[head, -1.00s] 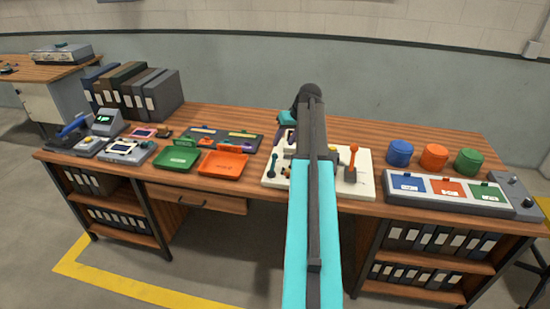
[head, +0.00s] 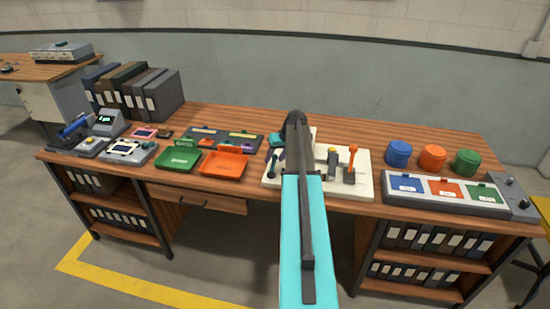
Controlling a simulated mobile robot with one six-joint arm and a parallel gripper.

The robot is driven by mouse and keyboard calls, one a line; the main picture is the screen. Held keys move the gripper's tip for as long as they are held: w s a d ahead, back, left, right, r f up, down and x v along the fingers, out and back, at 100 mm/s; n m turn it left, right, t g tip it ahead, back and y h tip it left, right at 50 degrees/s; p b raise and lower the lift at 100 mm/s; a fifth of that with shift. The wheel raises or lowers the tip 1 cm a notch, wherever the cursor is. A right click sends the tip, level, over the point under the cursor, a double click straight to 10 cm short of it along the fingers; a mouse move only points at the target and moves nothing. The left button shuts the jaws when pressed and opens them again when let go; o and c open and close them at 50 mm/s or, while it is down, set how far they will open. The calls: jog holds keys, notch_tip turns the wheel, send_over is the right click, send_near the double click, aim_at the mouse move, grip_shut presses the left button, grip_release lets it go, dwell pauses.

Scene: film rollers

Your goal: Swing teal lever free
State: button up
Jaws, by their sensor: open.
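A white lever panel (head: 365,187) lies on the middle of the wooden workbench. A slim dark teal lever (head: 273,161) stands at its left side, partly in view. A small teal part of my wrist shows left of the arm's far end, close above the teal lever. My gripper's fingers are hidden behind the arm, so I cannot tell whether they touch the lever.
Left of the panel are an orange tray (head: 224,164), a green tray (head: 178,158) and small devices. On the right, blue (head: 399,154), orange (head: 432,157) and green (head: 466,162) canisters stand behind a grey box with coloured panels (head: 443,192). Binders (head: 155,95) stand at back left.

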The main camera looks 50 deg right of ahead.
jog(key=shift+w+f, duration=0.15)
jog(key=shift+f, duration=0.25)
grip_shut()
